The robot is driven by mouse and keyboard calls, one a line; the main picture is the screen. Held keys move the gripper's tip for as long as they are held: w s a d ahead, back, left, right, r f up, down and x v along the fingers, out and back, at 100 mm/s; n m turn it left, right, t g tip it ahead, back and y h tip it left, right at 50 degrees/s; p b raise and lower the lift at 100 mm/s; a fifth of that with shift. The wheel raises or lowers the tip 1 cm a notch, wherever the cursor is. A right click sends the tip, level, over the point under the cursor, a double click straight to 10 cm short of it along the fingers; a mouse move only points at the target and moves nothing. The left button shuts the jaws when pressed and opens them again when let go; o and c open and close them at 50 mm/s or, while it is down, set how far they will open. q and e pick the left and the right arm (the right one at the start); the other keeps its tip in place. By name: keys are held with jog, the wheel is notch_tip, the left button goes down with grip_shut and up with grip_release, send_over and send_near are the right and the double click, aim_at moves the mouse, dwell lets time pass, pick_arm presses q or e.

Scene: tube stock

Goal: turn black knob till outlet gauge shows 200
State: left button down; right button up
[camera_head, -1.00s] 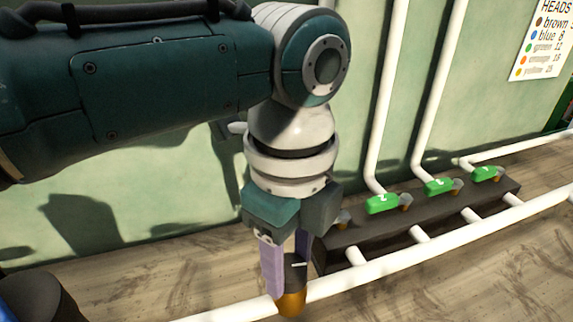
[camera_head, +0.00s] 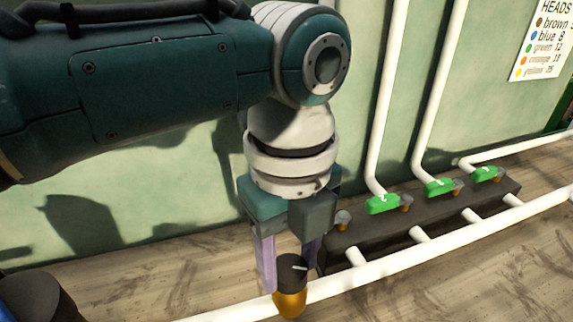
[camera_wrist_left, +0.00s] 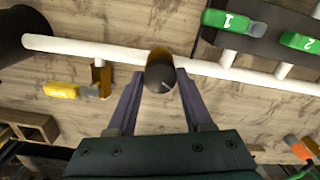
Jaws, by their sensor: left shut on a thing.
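The black knob (camera_head: 291,264) stands upright on a brass body (camera_head: 290,300) on the white pipe (camera_head: 370,270). A pale mark shows on its top, pointing roughly right in the head view. My left gripper (camera_head: 288,274) comes down from above and is shut on the knob, one purple finger on either side. In the left wrist view the knob (camera_wrist_left: 160,74) sits between the two fingertips (camera_wrist_left: 158,82). The outlet gauge is not in view, so no reading shows. My right gripper is not in view.
Right of the gripper, a dark manifold block (camera_head: 345,236) carries green numbered valve handles (camera_head: 383,204). A HEADS chart (camera_head: 541,40) hangs on the green wall. In the wrist view, a yellow handle (camera_wrist_left: 61,90) lies left of the knob, and a dark cylinder (camera_wrist_left: 22,35) ends the pipe.

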aim_at(290, 267)
pick_arm(q)
jog(key=shift+c, duration=1.5)
grip_release()
notch_tip(290, 267, up, 10)
